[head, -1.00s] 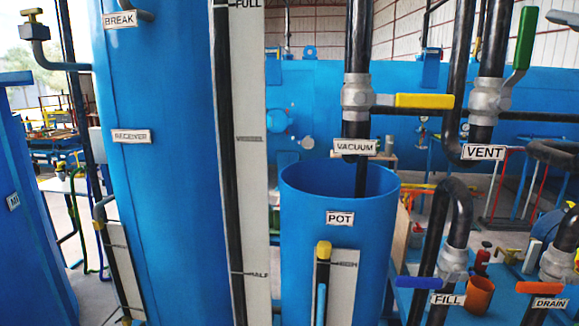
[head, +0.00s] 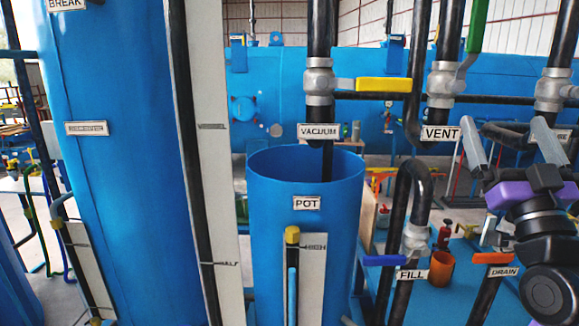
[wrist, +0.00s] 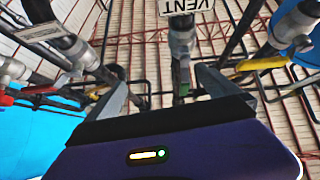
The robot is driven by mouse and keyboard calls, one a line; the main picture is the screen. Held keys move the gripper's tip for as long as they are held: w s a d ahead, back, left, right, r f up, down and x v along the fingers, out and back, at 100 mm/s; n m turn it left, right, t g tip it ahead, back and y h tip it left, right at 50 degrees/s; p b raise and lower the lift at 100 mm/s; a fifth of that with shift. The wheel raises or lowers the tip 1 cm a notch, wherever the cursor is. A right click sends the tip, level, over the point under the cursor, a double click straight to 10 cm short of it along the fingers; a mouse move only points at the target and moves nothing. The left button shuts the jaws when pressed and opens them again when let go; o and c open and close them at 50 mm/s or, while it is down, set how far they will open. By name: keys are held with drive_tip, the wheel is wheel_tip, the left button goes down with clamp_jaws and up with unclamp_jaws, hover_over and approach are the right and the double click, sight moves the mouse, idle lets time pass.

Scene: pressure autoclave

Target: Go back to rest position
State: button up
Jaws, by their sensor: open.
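My gripper (head: 505,128) is at the right side of the head view, pointing up with its two grey fingers spread apart and nothing between them. It is in front of the pipes, right of the VENT label (head: 440,133) and above the DRAIN label (head: 502,271). In the wrist view the open fingers also show, with the upside-down VENT label (wrist: 187,6) and pipes beyond them. A rest position is not marked in any view.
The blue POT (head: 305,240) stands in the middle, with the yellow VACUUM handle (head: 384,84) above. The green vent handle (head: 478,24), blue FILL handle (head: 385,260) and orange DRAIN handle (head: 492,258) are near my arm. The tall RECEIVER (head: 125,190) stands left.

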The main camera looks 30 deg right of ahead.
drive_tip(key=s+a+f+m+g+y, duration=0.1)
drive_tip(key=a+f+y, duration=0.1)
drive_tip(key=a+f, duration=0.8)
drive_tip(key=s+a+f+g+y, duration=0.15)
drive_tip(key=a+f, duration=0.55)
drive_tip(key=f, duration=0.7)
drive_tip(key=s+a+f+n+g+y, duration=0.4)
drive_tip(key=s+a+f+n+y, duration=0.3)
drive_tip(key=s+a+f+y, duration=0.4)
drive_tip(key=s+a+f, duration=0.6)
drive_tip(key=s, duration=0.1)
drive_tip(key=shift+s+a+f, duration=0.15)
drive_tip(key=shift+a+f, duration=0.2)
drive_tip(key=shift+a, duration=0.05)
drive_tip(key=shift+y, duration=0.25)
